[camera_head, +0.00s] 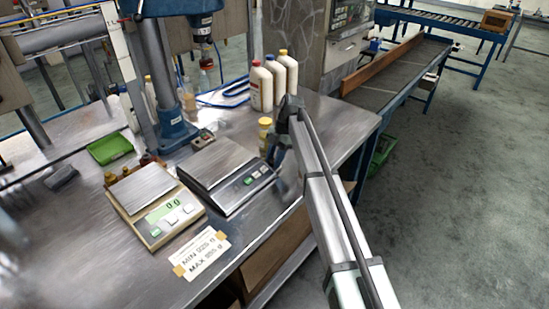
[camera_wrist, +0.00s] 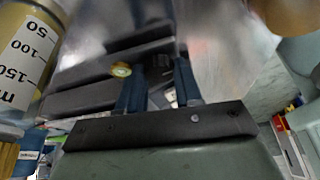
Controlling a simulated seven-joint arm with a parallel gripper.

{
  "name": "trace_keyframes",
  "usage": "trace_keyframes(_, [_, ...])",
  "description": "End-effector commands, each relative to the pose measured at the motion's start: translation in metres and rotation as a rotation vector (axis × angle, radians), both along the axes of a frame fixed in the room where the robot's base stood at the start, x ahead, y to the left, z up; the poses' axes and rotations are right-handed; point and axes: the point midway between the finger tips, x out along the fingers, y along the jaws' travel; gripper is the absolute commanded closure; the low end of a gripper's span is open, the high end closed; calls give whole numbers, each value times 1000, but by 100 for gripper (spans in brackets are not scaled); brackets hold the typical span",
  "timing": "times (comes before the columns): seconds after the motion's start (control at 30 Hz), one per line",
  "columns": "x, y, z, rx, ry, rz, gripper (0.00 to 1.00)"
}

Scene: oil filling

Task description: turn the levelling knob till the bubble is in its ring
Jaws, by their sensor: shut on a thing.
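The dark scale (camera_head: 217,162) with a steel pan stands on the steel bench, and its right rear corner is beside my gripper (camera_head: 281,168). In the wrist view, a small round bubble level (camera_wrist: 121,69) with a yellowish rim sits on the dark scale body. It is too small to tell where the bubble lies in its ring. A dark levelling knob (camera_wrist: 160,65) shows beside it, between the two blue fingers of my gripper (camera_wrist: 157,76). My gripper is shut on the knob. My arm and gripper hide the knob in the head view.
A yellowish graduated container (camera_wrist: 28,50) is close at upper left in the wrist view. White bottles (camera_head: 262,88) stand behind. A paper label (camera_head: 201,252) lies on the bench (camera_head: 120,265) in front.

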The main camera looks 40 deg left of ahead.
Motion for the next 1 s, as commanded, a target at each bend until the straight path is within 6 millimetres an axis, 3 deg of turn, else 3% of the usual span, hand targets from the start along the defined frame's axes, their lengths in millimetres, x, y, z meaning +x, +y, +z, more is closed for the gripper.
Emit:
trace_keyframes(0.13, [0, -1, 0, -1, 0, 0, 96])
trace_keyframes(0.43, [0, -2, 0, -1, 0, -117, 96])
trace_keyframes(0.77, [0, -1, 0, -1, 1, -133, 96])
trace_keyframes(0.8, [0, -1, 0, -1, 1, -133, 62])
trace_keyframes(1.0, [0, -1, 0, 0, 1, -132, 42])
